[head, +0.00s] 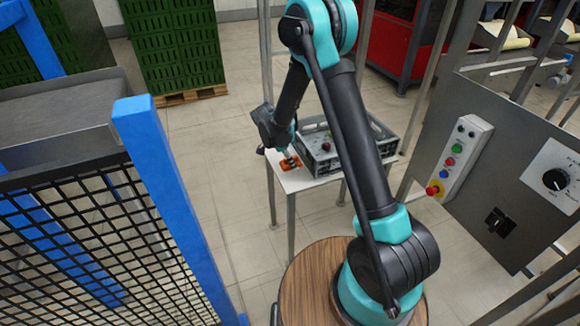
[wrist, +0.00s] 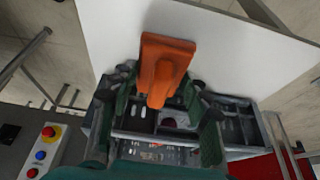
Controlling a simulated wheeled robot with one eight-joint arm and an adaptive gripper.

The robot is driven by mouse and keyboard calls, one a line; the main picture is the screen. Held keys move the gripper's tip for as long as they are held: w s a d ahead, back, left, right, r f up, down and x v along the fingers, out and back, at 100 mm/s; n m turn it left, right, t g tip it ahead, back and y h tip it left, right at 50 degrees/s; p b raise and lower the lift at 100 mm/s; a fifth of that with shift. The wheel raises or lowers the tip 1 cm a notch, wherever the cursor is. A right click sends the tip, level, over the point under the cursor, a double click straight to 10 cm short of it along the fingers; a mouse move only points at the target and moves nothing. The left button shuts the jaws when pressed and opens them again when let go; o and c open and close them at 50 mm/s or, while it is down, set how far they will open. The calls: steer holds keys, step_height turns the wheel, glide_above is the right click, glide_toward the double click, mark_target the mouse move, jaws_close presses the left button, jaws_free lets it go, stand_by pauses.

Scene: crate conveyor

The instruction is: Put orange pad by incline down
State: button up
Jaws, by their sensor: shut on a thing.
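The orange pad (wrist: 165,62) is between the fingers of my gripper (wrist: 160,98) in the wrist view, with its narrow part toward the fingers and its wide part over a white table top. My gripper is shut on it. In the head view the orange pad (head: 290,163) is small at the left end of the white table, below my gripper (head: 289,152). Whether the pad touches the table top is hard to tell. I cannot make out an incline.
A grey crate (head: 318,166) stands on the white table (head: 300,184) right of the pad, partly behind my arm. A control panel (head: 463,160) is at the right. A blue post and black mesh fence (head: 100,235) are at the left. Green crates (head: 172,45) are stacked behind.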

steer(key=shift+f, duration=1.6)
steer(key=shift+f, duration=0.1)
steer(key=o, duration=1.2)
